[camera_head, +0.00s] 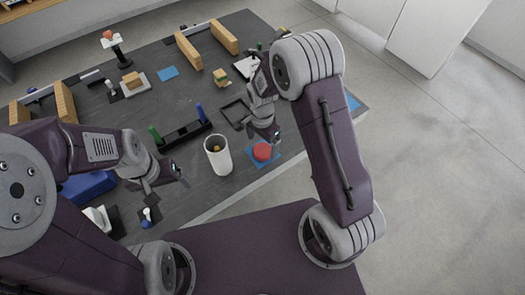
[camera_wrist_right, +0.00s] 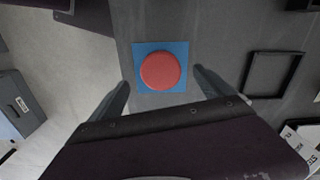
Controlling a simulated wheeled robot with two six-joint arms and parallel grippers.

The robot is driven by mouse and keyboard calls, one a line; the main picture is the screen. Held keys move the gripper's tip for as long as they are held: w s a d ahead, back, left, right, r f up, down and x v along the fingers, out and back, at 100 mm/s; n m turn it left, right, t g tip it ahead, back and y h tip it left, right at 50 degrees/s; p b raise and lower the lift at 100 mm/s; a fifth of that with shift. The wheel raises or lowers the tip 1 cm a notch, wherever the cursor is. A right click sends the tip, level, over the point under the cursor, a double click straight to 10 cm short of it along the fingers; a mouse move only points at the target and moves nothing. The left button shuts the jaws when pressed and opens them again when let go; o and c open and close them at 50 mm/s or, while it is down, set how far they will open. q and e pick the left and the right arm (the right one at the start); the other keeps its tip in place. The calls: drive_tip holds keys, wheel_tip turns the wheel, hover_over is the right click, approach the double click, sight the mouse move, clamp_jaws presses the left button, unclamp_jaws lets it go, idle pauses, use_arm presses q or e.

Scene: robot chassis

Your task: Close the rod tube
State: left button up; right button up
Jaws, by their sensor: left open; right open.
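A white open-topped tube (camera_head: 218,156) stands upright on the dark table, with a tan rod end (camera_head: 216,149) showing inside it. A round red lid (camera_head: 262,152) lies on a blue square mat (camera_head: 256,162) to the right of the tube. In the right wrist view the red lid (camera_wrist_right: 161,71) sits on its blue mat (camera_wrist_right: 138,88), between and beyond the fingertips. My right gripper (camera_wrist_right: 160,82) is open and empty, above the lid. My left gripper (camera_head: 180,172) is open and empty, left of the tube.
A black holder (camera_head: 186,135) with green and blue pegs stands behind the tube. A black square frame (camera_head: 235,113) lies near my right gripper. Wooden blocks (camera_head: 188,52) stand at the back. A blue box (camera_head: 88,186) is at the left. The table's front edge is close to the lid.

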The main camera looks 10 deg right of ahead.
sight(263, 150)
wheel_tip(263, 150, down, 4)
drive_tip(key=shift+w+d+f, duration=0.1)
drive_tip(key=shift+w, duration=0.05)
drive_tip(key=c, duration=1.4)
drive_tip(key=shift+r, duration=0.55)
drive_tip(key=r, duration=0.2)
drive_tip(key=d+r, duration=0.1)
drive_tip(key=r, duration=0.1)
drive_tip(key=shift+s, duration=0.3)
drive_tip(key=s+d+r, duration=0.5)
drive_tip(key=d+r, duration=0.1)
drive_tip(key=d, duration=0.3)
drive_tip(key=shift+d, duration=0.15)
